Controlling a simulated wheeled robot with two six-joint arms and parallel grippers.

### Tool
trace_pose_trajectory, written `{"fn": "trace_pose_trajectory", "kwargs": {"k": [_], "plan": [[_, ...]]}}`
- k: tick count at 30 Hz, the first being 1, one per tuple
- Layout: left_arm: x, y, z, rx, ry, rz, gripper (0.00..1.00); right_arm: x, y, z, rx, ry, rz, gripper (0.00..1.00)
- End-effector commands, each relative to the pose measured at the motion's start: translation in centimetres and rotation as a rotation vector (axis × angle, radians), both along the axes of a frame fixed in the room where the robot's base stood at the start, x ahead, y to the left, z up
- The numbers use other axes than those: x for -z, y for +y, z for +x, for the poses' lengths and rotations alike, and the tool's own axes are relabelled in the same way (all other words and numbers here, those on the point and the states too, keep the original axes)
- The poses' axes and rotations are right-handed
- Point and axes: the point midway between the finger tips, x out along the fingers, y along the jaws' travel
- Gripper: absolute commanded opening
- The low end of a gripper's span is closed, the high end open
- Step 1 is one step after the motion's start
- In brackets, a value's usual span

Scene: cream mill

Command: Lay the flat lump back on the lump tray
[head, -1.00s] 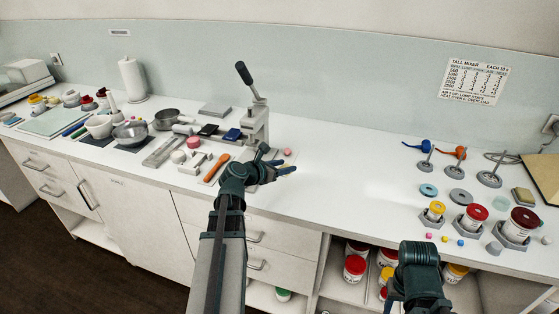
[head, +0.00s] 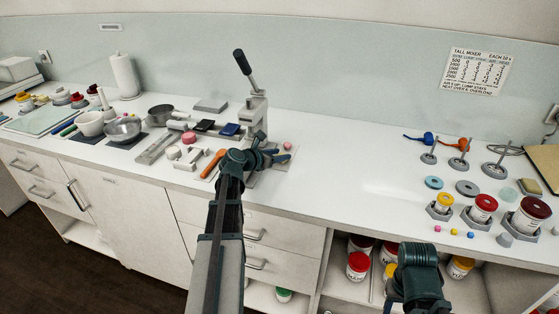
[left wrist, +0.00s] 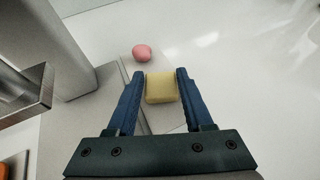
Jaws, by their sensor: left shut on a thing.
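The flat lump is a yellow block (left wrist: 161,88) between the fingers of my left gripper (left wrist: 158,82) in the left wrist view. My left gripper (head: 278,156) is shut on it and hides it in the head view. The lump tray, a thin pale grey plate (left wrist: 160,119), lies beneath the gripper. A round pink lump (left wrist: 142,53) sits at its far end; it also shows in the head view (head: 287,146). I cannot tell whether the yellow lump touches the tray. My right arm shows at the bottom right of the head view, its fingers unclear.
A lever press (head: 254,112) stands just left of the left gripper. An orange-handled tool (head: 213,164) and small blocks lie further left. Capped jars (head: 481,209) and ring weights (head: 467,188) stand at the right. The counter between is clear.

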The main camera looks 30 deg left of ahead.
Motion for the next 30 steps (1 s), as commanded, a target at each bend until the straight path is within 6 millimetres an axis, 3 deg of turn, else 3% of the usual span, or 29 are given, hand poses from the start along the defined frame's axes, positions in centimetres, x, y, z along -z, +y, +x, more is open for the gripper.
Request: {"fn": "trace_pose_trajectory", "kwargs": {"k": [11, 12, 16, 27, 30], "plan": [[0.4, 0.0, 0.0, 0.000, 0.000, 0.000, 0.00, 0.4, 0.0, 0.0, 0.000, 0.000, 0.000, 0.50], [0.2, 0.0, 0.0, 0.000, 0.000, 0.000, 0.58, 0.2, 0.0, 0.0, 0.000, 0.000, 0.000, 0.50], [0.2, 0.0, 0.0, 0.000, 0.000, 0.000, 0.81, 0.2, 0.0, 0.0, 0.000, 0.000, 0.000, 0.50], [-0.4, 0.0, 0.0, 0.000, 0.000, 0.000, 0.81, -0.4, 0.0, 0.0, 0.000, 0.000, 0.000, 0.50], [-0.9, 0.1, -1.5, -0.002, 0.001, 0.001, 0.81, -0.9, 0.0, 0.0, 0.000, 0.000, 0.000, 0.50]]}}
